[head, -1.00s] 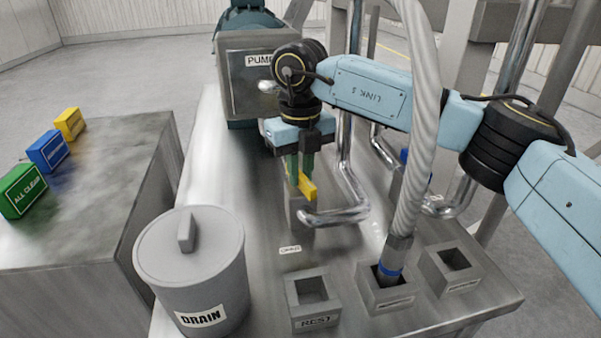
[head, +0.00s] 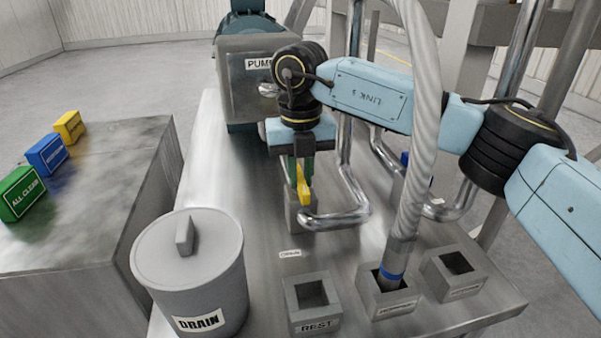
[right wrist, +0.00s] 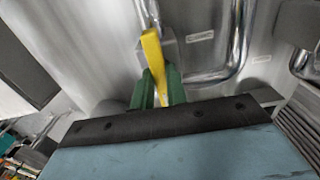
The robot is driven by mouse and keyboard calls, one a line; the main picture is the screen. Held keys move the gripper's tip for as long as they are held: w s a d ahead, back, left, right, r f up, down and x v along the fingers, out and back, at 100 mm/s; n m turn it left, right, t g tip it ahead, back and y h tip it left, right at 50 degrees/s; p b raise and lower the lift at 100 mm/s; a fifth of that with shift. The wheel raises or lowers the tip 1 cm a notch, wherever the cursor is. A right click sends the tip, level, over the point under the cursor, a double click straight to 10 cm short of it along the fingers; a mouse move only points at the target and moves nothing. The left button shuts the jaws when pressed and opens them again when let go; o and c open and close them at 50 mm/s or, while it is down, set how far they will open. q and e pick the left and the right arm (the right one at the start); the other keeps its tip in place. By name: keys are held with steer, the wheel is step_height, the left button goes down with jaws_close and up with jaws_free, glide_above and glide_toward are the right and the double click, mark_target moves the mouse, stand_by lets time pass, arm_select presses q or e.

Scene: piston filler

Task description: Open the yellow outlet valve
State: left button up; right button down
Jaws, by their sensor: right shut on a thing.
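The yellow outlet valve handle (head: 303,186) sits on a grey valve block (head: 300,218) on the steel bench, beside a bent chrome pipe. In the head view the handle now appears narrow and points toward the camera. My right gripper (head: 301,176) comes down from above, its green fingers shut on the handle. In the right wrist view the yellow handle (right wrist: 154,62) stands between the green fingers (right wrist: 158,85) and reaches past their tips toward the block (right wrist: 175,45). My left gripper is not in view.
A lidded grey drain bin (head: 190,270) stands at the front left. A rest socket (head: 312,303) and a socket holding a ribbed hose (head: 418,150) are at the front. The pump box (head: 255,85) is behind. Colored blocks (head: 47,153) lie on a side table at left.

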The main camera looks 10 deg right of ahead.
mark_target(300, 177)
steer(key=c, duration=1.4)
jaws_free()
step_height(300, 177, up, 14)
steer(key=shift+f, duration=0.25)
